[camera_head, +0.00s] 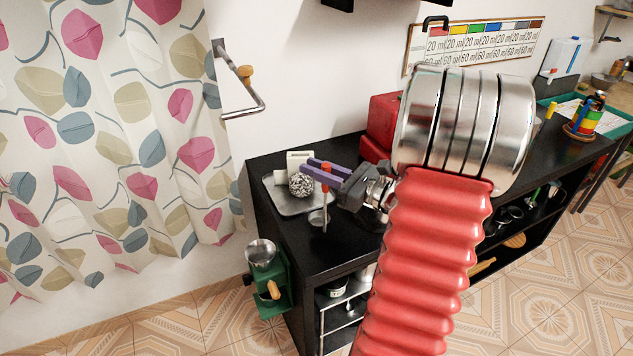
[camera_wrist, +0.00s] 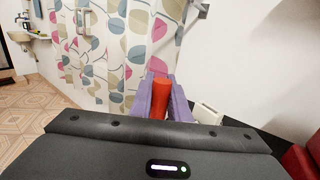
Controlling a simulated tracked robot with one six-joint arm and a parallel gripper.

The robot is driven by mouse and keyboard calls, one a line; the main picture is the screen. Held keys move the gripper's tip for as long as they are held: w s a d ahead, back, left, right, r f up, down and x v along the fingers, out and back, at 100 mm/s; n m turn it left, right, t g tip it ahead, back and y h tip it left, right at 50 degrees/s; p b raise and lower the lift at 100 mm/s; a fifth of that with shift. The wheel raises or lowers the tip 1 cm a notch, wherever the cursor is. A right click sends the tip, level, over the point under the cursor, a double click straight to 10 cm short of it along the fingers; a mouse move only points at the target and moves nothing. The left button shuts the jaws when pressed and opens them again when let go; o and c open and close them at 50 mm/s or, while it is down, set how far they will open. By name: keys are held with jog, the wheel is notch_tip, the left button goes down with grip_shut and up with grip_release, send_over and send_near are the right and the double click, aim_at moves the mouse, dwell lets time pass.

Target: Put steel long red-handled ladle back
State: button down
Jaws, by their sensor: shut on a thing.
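The ladle has a red handle (camera_head: 326,177) and a thin steel shaft pointing down, with a steel bowl (camera_head: 317,217) at the lower end. My gripper (camera_head: 319,164), with purple fingers, is shut on the red handle near its top. In the wrist view the red handle (camera_wrist: 160,98) stands between the two purple fingers; the shaft and bowl are hidden there. The ladle is roughly upright at the right edge of a metal tray (camera_head: 285,207) on the black cabinet. I cannot tell whether its bowl touches the surface.
A steel-wool ball (camera_head: 301,184) and a white block (camera_head: 299,158) are on the tray. A red box (camera_head: 383,124) stands behind my arm. A green grinder (camera_head: 267,278) hangs at the cabinet's left end. A metal wall bracket (camera_head: 240,88) is beside the patterned curtain (camera_head: 110,130).

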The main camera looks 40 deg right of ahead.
notch_tip(320, 180, down, 4)
jog(key=shift+f, duration=0.1)
dwell(0.4)
jog(key=c, duration=1.7)
grip_release()
jog(key=shift+v, duration=6.05)
